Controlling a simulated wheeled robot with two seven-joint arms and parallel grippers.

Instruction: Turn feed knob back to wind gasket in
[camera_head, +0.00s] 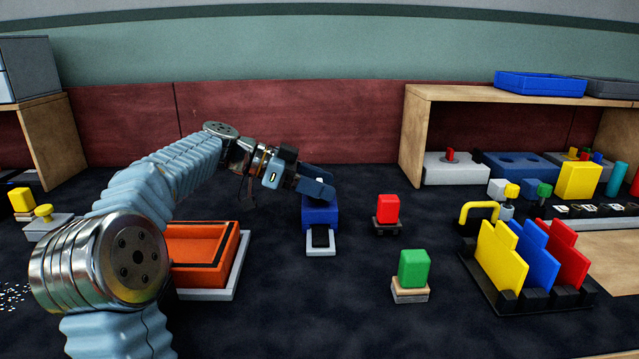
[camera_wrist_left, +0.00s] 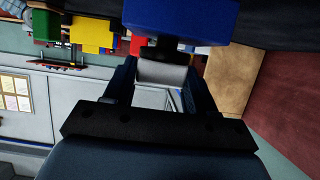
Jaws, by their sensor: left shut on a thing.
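The blue feeder block (camera_head: 320,214) stands in the middle of the dark table, with a pale tongue in front of it. A black piece that looks like the gasket (camera_head: 320,237) lies on that tongue. My left gripper (camera_head: 322,190) reaches in from the left to the back and top of the block. In the left wrist view the blue block (camera_wrist_left: 180,18) is at the top, and a grey round knob (camera_wrist_left: 162,73) sticks out of it between my two fingers. The gripper is shut on this knob. The head view hides the knob. My right gripper is not in view.
An orange tray (camera_head: 205,281) lies under my left arm. A red block (camera_head: 388,208) and a green block (camera_head: 414,268) stand on small bases to the right. A rack (camera_head: 520,300) holds yellow, blue and red plates. A wooden shelf (camera_head: 430,92) stands behind.

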